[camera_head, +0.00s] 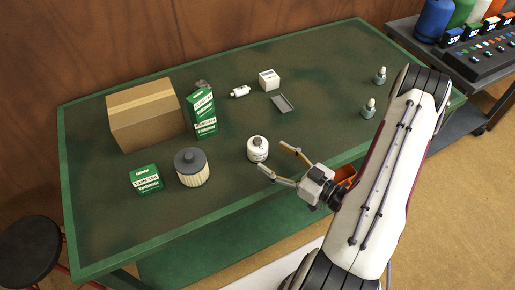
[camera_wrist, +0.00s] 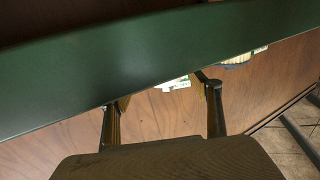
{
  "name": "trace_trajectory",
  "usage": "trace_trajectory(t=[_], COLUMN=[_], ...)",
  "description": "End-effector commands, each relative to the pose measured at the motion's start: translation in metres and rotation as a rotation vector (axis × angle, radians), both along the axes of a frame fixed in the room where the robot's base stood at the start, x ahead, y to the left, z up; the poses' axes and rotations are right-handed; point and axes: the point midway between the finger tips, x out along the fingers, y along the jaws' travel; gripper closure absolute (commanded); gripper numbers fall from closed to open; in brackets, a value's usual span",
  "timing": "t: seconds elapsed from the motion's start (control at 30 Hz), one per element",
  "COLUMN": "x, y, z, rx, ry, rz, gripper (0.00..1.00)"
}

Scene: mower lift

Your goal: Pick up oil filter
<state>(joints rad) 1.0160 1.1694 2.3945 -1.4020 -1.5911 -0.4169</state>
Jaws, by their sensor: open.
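A cardboard box (camera_head: 143,114), green-white boxes (camera_head: 201,113) (camera_head: 146,179), a small white box (camera_head: 269,79) and a grey tray (camera_head: 283,103) stand on the table (camera_head: 130,238). Two small bottles (camera_head: 369,108) (camera_head: 380,76) are at the right. A dark stool (camera_head: 28,250) is at left.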

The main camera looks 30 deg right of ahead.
Motion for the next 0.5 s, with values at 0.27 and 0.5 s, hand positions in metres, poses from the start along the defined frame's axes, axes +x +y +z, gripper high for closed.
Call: trace_trajectory(t=[0.27, 0.5], x=[0.0007, 0.0092], y=[0.0007, 0.0068], z=[-0.0001, -0.0016], rx=[0.0, 0.0], ry=[0.0, -0.001], rz=[0.001, 0.002], gripper=[0.37, 0.37])
